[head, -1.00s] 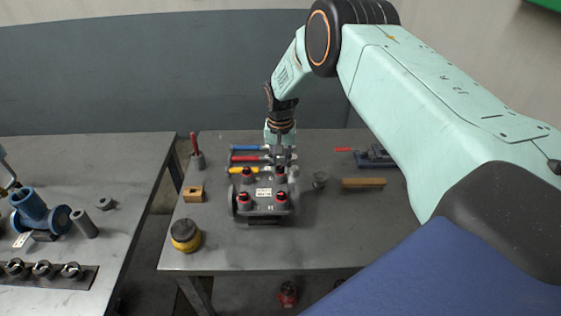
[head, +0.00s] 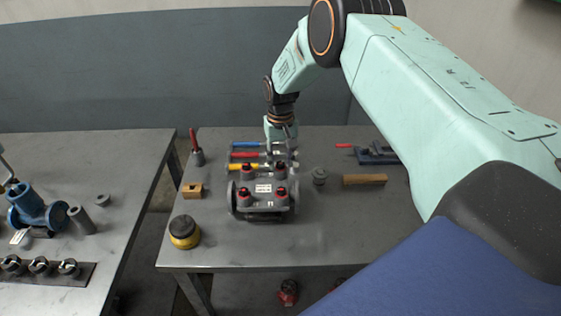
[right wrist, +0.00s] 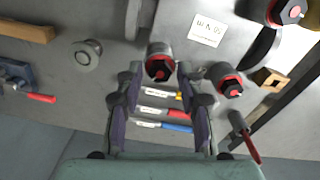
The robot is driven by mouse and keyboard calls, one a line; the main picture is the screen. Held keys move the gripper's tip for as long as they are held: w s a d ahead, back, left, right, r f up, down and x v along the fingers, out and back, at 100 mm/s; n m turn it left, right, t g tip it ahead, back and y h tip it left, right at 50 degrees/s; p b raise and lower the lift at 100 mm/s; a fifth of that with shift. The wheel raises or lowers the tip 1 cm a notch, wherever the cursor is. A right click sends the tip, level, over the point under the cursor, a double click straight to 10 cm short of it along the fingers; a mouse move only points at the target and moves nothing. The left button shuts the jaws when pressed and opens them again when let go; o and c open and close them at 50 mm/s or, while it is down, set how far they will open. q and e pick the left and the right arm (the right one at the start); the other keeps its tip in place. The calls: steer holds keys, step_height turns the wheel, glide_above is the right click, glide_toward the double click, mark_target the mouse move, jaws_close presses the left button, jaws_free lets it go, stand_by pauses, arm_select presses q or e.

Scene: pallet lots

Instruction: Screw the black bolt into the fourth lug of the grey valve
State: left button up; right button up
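The grey valve (head: 263,207) sits on the middle bench with a white label on top. Black bolts with red markings stand at its four corners: back left (head: 246,169), back right (head: 280,169), front left (head: 245,193) and front right (head: 281,193). My right gripper (head: 281,157) reaches down from behind to the back right corner. In the right wrist view its fingers (right wrist: 160,78) stand apart, one on each side of the back right bolt (right wrist: 160,67), with slight gaps visible. How deep that bolt sits is unclear. My left gripper is not in view.
Tools with blue (head: 247,144), red (head: 245,154) and yellow (head: 243,166) handles lie behind the valve. A wooden bar (head: 364,180) and a small grey cylinder (head: 319,176) are right; a wooden block (head: 193,191) and a yellow-black round object (head: 184,232) are left. The front bench is clear.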

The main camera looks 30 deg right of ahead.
steer(key=n+b, duration=0.1)
steer(key=n, duration=0.4)
steer(key=shift+f+n+b, duration=0.1)
steer(key=shift+n+b, duration=0.3)
steer(key=n+b, duration=0.1)
steer(key=n, duration=0.5)
steer(key=shift+n+b, duration=0.3)
steer(key=shift+b, duration=0.1)
steer(key=n+b, duration=0.1)
steer(key=n, duration=0.3)
steer(key=shift+n, duration=0.3)
steer(key=n, duration=0.3)
jaws_close()
